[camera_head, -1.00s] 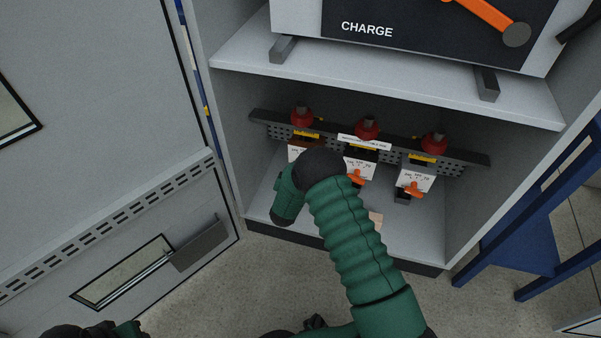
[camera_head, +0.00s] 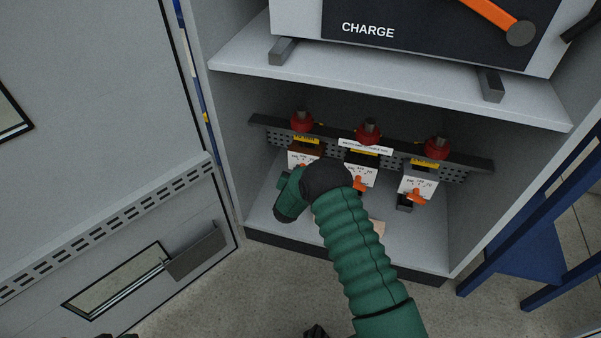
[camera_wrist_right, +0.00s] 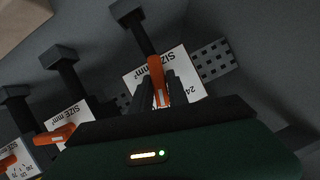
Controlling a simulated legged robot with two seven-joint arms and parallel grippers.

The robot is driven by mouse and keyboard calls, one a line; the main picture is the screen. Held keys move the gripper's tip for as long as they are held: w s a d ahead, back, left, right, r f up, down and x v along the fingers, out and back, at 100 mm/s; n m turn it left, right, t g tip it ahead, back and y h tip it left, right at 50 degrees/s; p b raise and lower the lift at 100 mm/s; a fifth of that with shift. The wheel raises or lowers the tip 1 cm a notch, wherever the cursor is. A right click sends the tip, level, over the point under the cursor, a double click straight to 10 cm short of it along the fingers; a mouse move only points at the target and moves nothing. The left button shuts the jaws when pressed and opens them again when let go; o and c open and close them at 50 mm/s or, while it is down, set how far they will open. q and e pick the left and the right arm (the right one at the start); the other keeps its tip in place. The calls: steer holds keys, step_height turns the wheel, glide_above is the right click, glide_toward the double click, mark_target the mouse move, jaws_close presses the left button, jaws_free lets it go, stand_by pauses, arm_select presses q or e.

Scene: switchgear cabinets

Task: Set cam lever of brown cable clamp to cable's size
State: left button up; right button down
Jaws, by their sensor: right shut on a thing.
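The brown cable clamp (camera_head: 305,148) is the leftmost of three clamps on a perforated rail in the cabinet's lower bay. Its white size label (camera_head: 300,160) shows above my right wrist, which hides its lower part in the head view. In the right wrist view, my right gripper (camera_wrist_right: 160,90) is shut on an orange cam lever (camera_wrist_right: 157,76) in front of a white "SIZE mm²" label (camera_wrist_right: 180,65). The lever lies between the two dark fingers. The clamp's brown body and the lever's exact setting cannot be made out there.
Two other clamps with orange levers, the middle one (camera_head: 360,185) and the right one (camera_head: 417,195), stand close beside it. A shelf (camera_head: 400,85) with the CHARGE unit (camera_head: 400,25) lies above. The open cabinet door (camera_head: 100,120) is at the left.

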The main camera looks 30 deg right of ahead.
steer(key=shift+s+m+t+p, duration=0.15)
steer(key=shift+m+t+p, duration=0.15)
steer(key=shift+m, duration=0.2)
steer(key=shift+d+f+m+t+y, duration=0.15)
steer(key=shift+m+t+y, duration=0.25)
steer(key=shift+m, duration=0.4)
steer(key=c, duration=1.4)
jaws_free()
steer(key=shift+o, duration=0.2)
steer(key=shift+s, duration=0.1)
